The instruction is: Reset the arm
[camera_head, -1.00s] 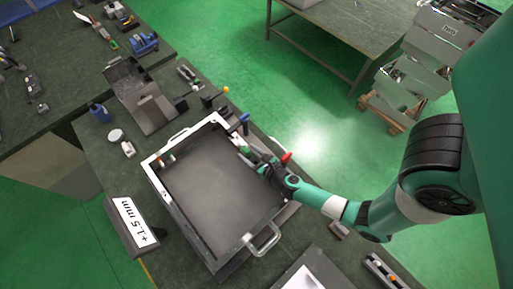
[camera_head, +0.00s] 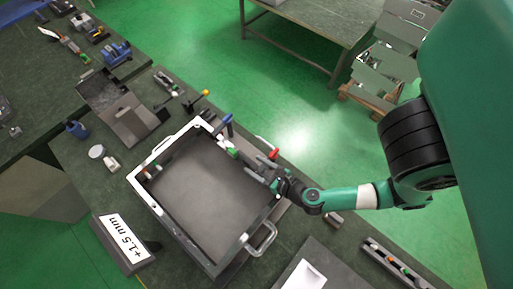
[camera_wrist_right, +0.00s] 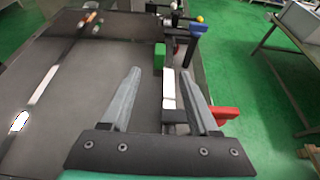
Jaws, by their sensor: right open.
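My right gripper (camera_head: 262,170) is at the right edge of the large metal tray (camera_head: 143,194), close to the clamps there. In the right wrist view the right gripper (camera_wrist_right: 160,72) is open, with its two grey fingers wide apart and nothing held. Beyond and between the fingers are a green block (camera_wrist_right: 159,57) and a white bar (camera_wrist_right: 168,88), both apart from the fingers. A red handle (camera_head: 273,154) lies beside the gripper, and it also shows in the right wrist view (camera_wrist_right: 226,113). My left gripper is not in view.
A blue-handled clamp (camera_head: 228,126) and a yellow-knobbed piece (camera_head: 205,93) stand along the tray's far edge. Green floor (camera_head: 300,110) lies open beyond the bench.

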